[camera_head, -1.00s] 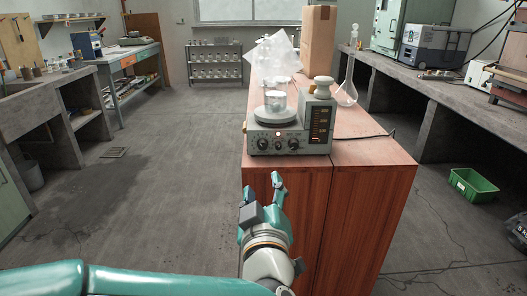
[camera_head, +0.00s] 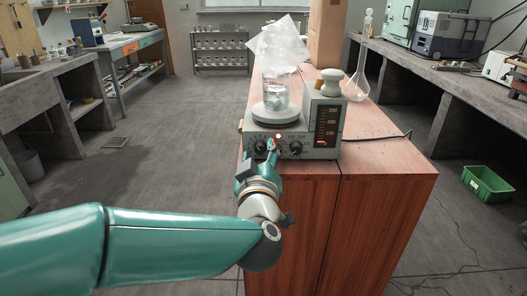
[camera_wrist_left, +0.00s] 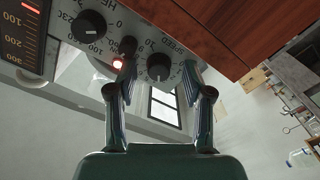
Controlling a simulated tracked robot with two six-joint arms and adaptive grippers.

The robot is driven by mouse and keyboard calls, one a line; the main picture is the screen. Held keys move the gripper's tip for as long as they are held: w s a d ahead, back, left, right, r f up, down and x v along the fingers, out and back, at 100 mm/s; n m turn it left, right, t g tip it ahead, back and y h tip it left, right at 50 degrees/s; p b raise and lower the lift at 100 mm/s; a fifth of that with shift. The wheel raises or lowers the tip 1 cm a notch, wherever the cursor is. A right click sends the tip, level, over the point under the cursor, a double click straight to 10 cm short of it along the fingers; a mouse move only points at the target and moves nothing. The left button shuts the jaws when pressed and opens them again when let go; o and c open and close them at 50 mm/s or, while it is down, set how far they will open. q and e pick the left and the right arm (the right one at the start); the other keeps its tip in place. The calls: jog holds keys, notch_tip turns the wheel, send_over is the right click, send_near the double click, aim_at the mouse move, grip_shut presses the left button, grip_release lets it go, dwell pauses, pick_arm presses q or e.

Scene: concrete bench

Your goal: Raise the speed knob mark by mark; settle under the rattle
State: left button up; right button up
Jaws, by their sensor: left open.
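A grey hotplate stirrer (camera_head: 318,152) stands on the near end of the red-brown wooden bench. Its speed knob (camera_wrist_left: 158,67) is black, round and ringed by printed marks in the left wrist view. The heat knob (camera_wrist_left: 88,27) sits to the left of it there, with a lit red lamp (camera_wrist_left: 118,63) between them. A glass beaker (camera_head: 276,92) stands on the round top plate. My left gripper (camera_head: 262,152) is at the front panel, open, its fingers either side of the speed knob. I cannot tell whether they touch it. My right gripper is not in view.
A scale display (camera_head: 327,127) with lit orange marks is on the stirrer's right side. A white-capped jar (camera_head: 330,82), a glass flask (camera_head: 358,85), a crumpled clear bag (camera_head: 279,45) and a cardboard box (camera_head: 326,35) stand behind. A cable (camera_head: 385,137) runs to the right.

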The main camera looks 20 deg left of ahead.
pick_arm(q)
jog(key=shift+w, duration=0.1)
jog(key=shift+c, duration=0.4)
grip_shut()
jog(key=shift+f+n+b, duration=0.3)
jog(key=shift+n+b, duration=0.5)
jog(key=shift+b, duration=0.1)
jog(key=shift+r+n+b, duration=0.1)
jog(key=shift+n+b, duration=0.25)
jog(key=shift+n, duration=0.45)
jog(key=shift+o, duration=0.4)
grip_release()
jog(key=shift+r, duration=0.15)
